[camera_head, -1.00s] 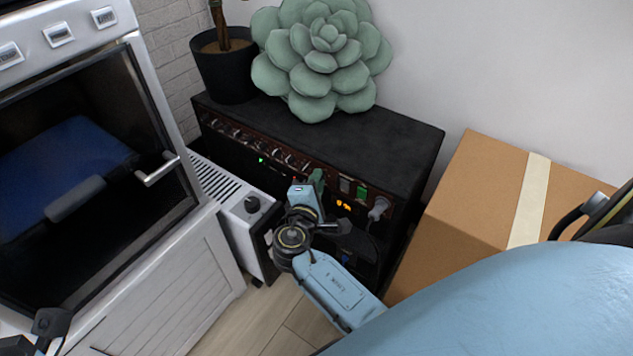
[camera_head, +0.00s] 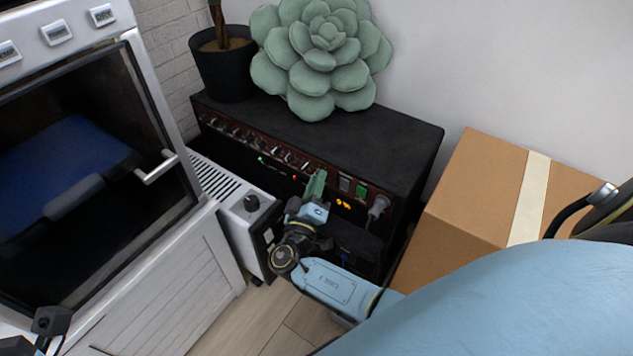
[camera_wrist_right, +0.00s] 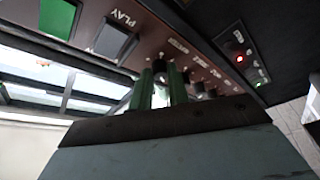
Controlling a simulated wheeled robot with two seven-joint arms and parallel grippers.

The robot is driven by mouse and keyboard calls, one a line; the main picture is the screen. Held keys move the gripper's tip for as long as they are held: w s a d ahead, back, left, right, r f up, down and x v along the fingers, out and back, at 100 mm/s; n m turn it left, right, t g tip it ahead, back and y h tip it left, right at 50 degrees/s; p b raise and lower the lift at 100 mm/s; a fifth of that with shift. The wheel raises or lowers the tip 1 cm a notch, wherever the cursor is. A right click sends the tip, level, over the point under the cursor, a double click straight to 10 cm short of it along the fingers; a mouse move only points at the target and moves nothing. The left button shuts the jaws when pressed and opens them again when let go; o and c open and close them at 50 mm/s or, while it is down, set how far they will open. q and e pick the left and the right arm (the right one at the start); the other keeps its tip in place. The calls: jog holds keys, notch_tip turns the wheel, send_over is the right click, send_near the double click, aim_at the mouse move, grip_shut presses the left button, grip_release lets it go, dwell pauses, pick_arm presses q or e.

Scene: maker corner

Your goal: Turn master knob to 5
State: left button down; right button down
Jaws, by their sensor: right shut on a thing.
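The black amplifier (camera_head: 380,140) stands against the wall, with a row of knobs along its reddish-brown front strip. My right gripper (camera_head: 316,180) is at this strip, left of the square switches. In the right wrist view its two green fingers (camera_wrist_right: 163,88) are shut on a small dark knob (camera_wrist_right: 160,68), one on each side. The label of this knob and its pointer cannot be read. More knobs (camera_wrist_right: 199,88) run along the strip to the right in that view. My left gripper's fingers are not in view; only dark parts of my left arm show at the lower left.
A green switch (camera_head: 361,191) and a grey plug (camera_head: 378,207) are right of my gripper. A white heater (camera_head: 228,205) and an oven (camera_head: 90,180) stand left. A cardboard box (camera_head: 470,215) is right. A plant pot (camera_head: 226,65) and succulent cushion (camera_head: 320,65) sit on the amplifier.

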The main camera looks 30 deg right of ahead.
jog(key=m+g+h, duration=0.1)
jog(key=m, duration=0.4)
jog(key=m+g+h, duration=0.2)
jog(key=m, duration=0.4)
jog(key=m+g+h, duration=0.2)
jog(key=m, duration=0.4)
jog(key=shift+w+a+f, duration=0.15)
jog(key=shift+w, duration=0.25)
jog(key=shift+m+g+h, duration=0.3)
jog(key=shift+m+g, duration=0.1)
jog(key=c, duration=1.3)
grip_release()
jog(key=shift+c, duration=0.2)
jog(key=shift+s+f, duration=0.1)
